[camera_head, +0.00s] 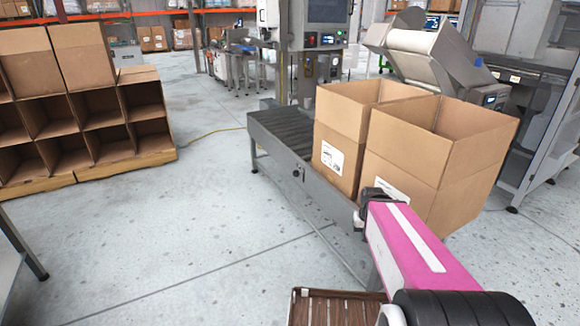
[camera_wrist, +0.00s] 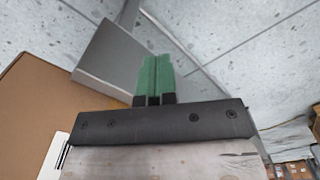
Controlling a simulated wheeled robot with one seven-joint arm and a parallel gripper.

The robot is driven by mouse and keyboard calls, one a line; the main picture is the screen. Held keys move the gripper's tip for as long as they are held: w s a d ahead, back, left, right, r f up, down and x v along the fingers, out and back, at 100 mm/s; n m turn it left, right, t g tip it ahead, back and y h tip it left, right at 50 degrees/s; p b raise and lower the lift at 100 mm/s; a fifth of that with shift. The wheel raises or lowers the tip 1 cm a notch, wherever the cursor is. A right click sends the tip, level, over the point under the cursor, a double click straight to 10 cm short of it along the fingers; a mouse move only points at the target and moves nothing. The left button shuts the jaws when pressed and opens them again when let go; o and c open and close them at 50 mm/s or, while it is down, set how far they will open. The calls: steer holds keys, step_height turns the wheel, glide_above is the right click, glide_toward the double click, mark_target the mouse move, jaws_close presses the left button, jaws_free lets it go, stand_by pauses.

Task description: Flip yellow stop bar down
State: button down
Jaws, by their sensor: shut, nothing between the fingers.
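I cannot make out a yellow stop bar in either view. The roller conveyor (camera_head: 283,137) runs from the middle toward my arm, with two open cardboard boxes on it. In the wrist view, my gripper (camera_wrist: 155,78) is shut and empty, its two green fingertips pressed together. The fingertips overlap the edge of a grey metal plate (camera_wrist: 115,60), apparently the conveyor's side or end. I cannot tell whether they touch it. In the head view, my pink arm reaches to the conveyor's near side, beside the nearer box; the fingertips are not clear there.
The nearer box (camera_head: 425,185) stands close to my arm; its brown side (camera_wrist: 35,105) fills the left of the wrist view. The farther box (camera_head: 338,140) stands behind it. Cardboard bins (camera_head: 85,110) stand at left. The floor (camera_head: 200,220) between is clear except for a yellow cable (camera_head: 205,133).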

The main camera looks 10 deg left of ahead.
steer(key=shift+w+a, duration=0.1)
steer(key=w+a+r+n, duration=0.1)
steer(key=w+a, duration=0.3)
steer(key=w, duration=0.5)
steer(key=w+a+n+t, duration=0.1)
steer(key=w+a, duration=0.3)
steer(key=w, duration=0.6)
steer(key=w+a+r+n, duration=0.1)
steer(key=w+a, duration=0.2)
steer(key=w, duration=0.6)
steer(key=w+a+r+n, duration=0.2)
steer(key=w+a+r, duration=0.1)
steer(key=w+a, duration=0.6)
steer(key=w+a+r+n+t, duration=0.1)
steer(key=w+a+r, duration=0.3)
steer(key=w+a, duration=0.5)
steer(key=w+n, duration=0.1)
steer(key=w, duration=0.2)
steer(key=shift+w+r, duration=0.2)
steer(key=shift+w, duration=0.2)
steer(key=shift+f, duration=0.1)
